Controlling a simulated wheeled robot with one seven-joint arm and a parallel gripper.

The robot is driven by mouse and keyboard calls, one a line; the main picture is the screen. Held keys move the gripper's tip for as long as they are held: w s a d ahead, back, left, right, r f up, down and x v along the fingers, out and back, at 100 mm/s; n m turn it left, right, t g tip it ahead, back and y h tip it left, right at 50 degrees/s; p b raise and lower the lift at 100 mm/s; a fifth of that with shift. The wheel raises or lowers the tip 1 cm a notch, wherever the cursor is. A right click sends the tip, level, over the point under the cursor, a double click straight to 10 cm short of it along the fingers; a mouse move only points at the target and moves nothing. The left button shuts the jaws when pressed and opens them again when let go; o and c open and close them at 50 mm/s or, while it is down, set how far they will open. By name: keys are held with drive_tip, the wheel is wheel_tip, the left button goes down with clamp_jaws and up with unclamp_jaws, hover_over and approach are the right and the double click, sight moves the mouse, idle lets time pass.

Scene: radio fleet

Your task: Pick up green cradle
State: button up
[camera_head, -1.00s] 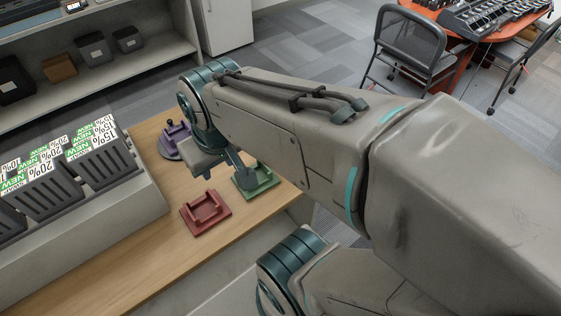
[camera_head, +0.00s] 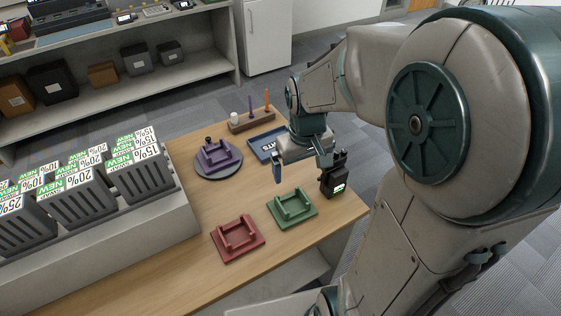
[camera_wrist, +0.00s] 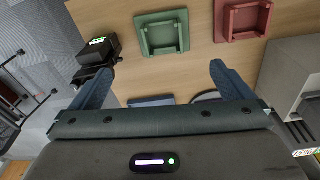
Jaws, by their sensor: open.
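The green cradle (camera_head: 292,209) is a low square base with raised walls, empty, lying on the wooden table near its right edge. In the wrist view it shows at the top centre (camera_wrist: 163,36), ahead of the fingers and apart from them. My gripper (camera_head: 301,172) is open and empty, above the table on the far side of the cradle. Its fingers also frame the wrist view (camera_wrist: 163,70). The left finger there appears close to a black device; whether they touch cannot be told.
The black device (camera_head: 335,177) with a lit green screen stands right of the green cradle. A red cradle (camera_head: 237,240) lies to the left, nearer. A purple cradle (camera_head: 219,154) sits on a round grey stand. Grey bins (camera_head: 75,196) line the left. A blue tray (camera_head: 263,148) lies behind.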

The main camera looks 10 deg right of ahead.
drive_tip(key=w+f+n+g, duration=0.1)
drive_tip(key=w+f, duration=0.3)
drive_tip(key=f, duration=0.2)
hover_over(292, 206)
drive_tip(key=f, duration=0.8)
drive_tip(key=shift+s+d+f, duration=0.25)
drive_tip(key=shift+d+f, duration=0.1)
drive_tip(key=f, duration=0.4)
drive_tip(key=shift+w+a+p, duration=0.1)
drive_tip(key=shift+a+p, duration=0.25)
drive_tip(key=shift+f, duration=0.6)
drive_tip(key=shift+w, duration=0.1)
drive_tip(key=c, duration=2)
